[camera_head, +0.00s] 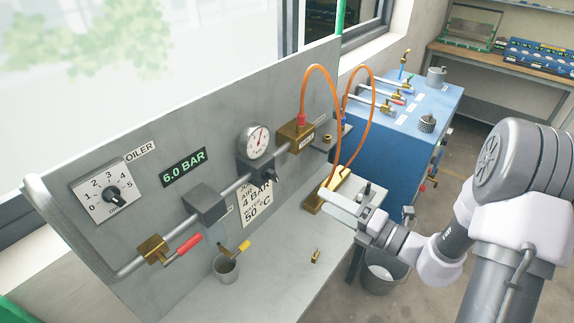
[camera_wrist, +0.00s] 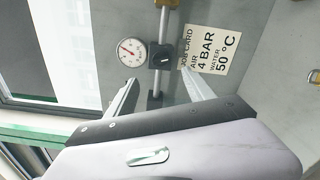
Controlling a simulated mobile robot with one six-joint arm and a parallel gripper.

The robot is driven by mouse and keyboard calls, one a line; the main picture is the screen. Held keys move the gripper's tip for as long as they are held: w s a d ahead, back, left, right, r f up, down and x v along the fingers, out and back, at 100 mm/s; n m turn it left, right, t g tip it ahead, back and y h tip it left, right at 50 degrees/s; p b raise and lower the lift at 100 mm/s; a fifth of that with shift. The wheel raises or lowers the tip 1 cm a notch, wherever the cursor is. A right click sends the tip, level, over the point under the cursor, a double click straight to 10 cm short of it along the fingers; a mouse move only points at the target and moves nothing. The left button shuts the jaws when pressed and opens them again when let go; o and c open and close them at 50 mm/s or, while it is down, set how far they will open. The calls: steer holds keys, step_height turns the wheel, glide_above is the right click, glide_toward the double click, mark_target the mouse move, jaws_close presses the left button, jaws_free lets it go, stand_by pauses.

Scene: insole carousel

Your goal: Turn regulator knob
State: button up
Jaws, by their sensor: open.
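The regulator is a dark block on the grey pipe, with a black knob (camera_head: 269,173) on its front and a round white gauge (camera_head: 256,140) with a red needle above it. In the wrist view the knob (camera_wrist: 160,57) sits beyond and between the two fingertips, with the gauge (camera_wrist: 131,53) to its left. My gripper (camera_head: 332,201) is open and empty, to the right of the knob and apart from it. Its two fingers (camera_wrist: 158,78) point towards the panel in the wrist view. A job card (camera_head: 257,203) reads air 4 bar, water 50 °C.
The panel also bears an oiler dial (camera_head: 112,195), a green 6.0 BAR display (camera_head: 184,167) and a red-handled valve (camera_head: 183,244). An orange hose (camera_head: 306,85) loops up from a brass block (camera_head: 294,133). A cup (camera_head: 226,268) and a small brass fitting (camera_head: 315,256) are on the grey bench.

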mark_target(277, 176)
steer(key=b+x, duration=0.1)
steer(key=x, duration=1.4)
steer(key=shift+a, duration=0.35)
jaws_close()
